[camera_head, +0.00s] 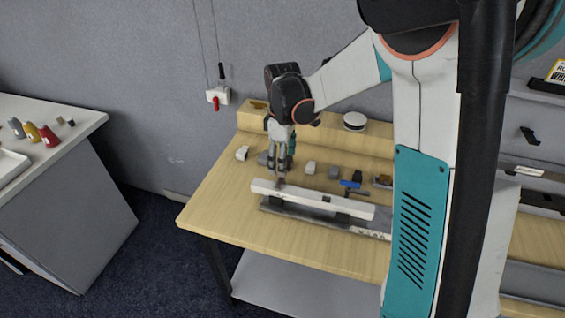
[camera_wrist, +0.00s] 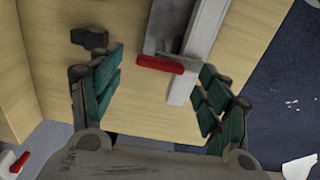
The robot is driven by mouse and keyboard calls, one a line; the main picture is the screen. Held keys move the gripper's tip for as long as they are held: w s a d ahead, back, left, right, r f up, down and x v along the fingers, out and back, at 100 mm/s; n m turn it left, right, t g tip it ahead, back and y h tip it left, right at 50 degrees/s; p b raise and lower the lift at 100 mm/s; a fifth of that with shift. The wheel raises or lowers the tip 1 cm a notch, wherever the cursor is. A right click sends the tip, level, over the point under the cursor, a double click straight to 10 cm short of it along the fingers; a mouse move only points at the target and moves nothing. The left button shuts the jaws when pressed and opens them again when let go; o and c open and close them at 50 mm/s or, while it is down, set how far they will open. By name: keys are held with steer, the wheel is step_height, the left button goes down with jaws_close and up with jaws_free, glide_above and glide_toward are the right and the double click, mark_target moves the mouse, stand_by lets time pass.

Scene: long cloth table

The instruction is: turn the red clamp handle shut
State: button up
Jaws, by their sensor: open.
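The red clamp handle (camera_wrist: 160,64) is a short red bar in the wrist view. It lies across the near end of a grey metal part (camera_wrist: 164,30), beside a long white bar (camera_wrist: 207,35). My gripper (camera_wrist: 162,61) is open, with one teal-padded finger on each side of the handle, and I see no contact. In the head view my gripper (camera_head: 280,171) points down over the left end of the white bar (camera_head: 315,199). The handle is only a small dark reddish spot there, partly hidden by the fingers.
Several small grey and white blocks (camera_head: 309,168) and a blue-and-black tool (camera_head: 351,184) lie behind the bar on the wooden table (camera_head: 228,210). A white wall box with a red lever (camera_head: 216,104) hangs behind the table. The table's front left is clear.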

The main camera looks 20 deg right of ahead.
step_height(320, 180, up, 10)
stand_by(0.3)
stand_by(0.3)
